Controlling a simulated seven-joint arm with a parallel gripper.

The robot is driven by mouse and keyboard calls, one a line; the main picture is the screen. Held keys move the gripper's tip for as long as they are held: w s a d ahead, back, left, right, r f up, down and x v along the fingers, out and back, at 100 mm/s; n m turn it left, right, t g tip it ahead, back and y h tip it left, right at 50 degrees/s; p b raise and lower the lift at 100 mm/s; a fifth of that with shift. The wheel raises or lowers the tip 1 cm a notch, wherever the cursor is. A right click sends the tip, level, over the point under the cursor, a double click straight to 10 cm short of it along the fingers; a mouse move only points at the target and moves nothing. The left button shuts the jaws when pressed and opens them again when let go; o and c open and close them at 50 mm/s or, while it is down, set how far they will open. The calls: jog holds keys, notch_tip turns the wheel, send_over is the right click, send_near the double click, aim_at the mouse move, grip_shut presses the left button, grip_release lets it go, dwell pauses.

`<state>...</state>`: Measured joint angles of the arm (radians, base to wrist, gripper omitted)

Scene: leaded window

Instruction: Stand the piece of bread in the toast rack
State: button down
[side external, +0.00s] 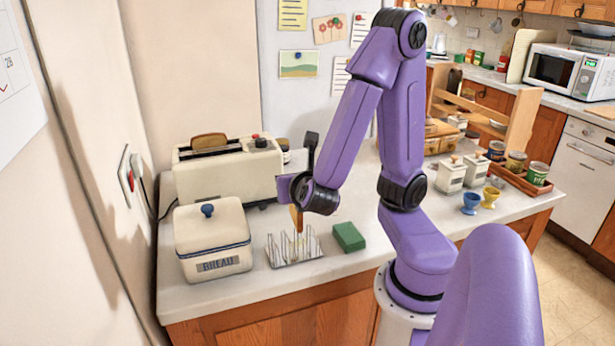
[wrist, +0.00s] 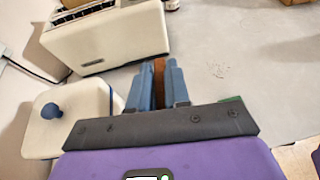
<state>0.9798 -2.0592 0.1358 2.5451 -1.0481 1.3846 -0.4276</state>
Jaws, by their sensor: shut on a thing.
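My gripper (wrist: 159,80) is shut on a brown piece of bread (wrist: 159,70), which shows edge-on between the two blue-grey fingers in the wrist view. In the side view the bread (side external: 297,218) hangs upright below my gripper, directly over the wire toast rack (side external: 293,257). Its lower edge meets the tops of the rack's bars in the picture. I cannot tell whether it is between the bars or in front of or behind them. The rack is hidden in the wrist view.
A cream toaster (side external: 228,172) with another slice (side external: 209,142) in it stands behind the rack. A bread bin (side external: 212,240) is to the left. A green block (side external: 348,237) lies close to the right. Egg cups (side external: 471,203) and canisters (side external: 451,174) stand further right.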

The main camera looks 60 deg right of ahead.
aim_at(295, 215)
jog(key=shift+n+t+y, duration=0.4)
jog(key=shift+n+t, duration=0.2)
jog(key=shift+a+f, duration=0.2)
jog(key=shift+f, duration=1.05)
jog(key=shift+a+f, duration=0.25)
jog(key=shift+f, duration=0.95)
jog(key=shift+a+f, duration=0.2)
jog(key=shift+f, duration=1.05)
jog(key=c, duration=1)
grip_release()
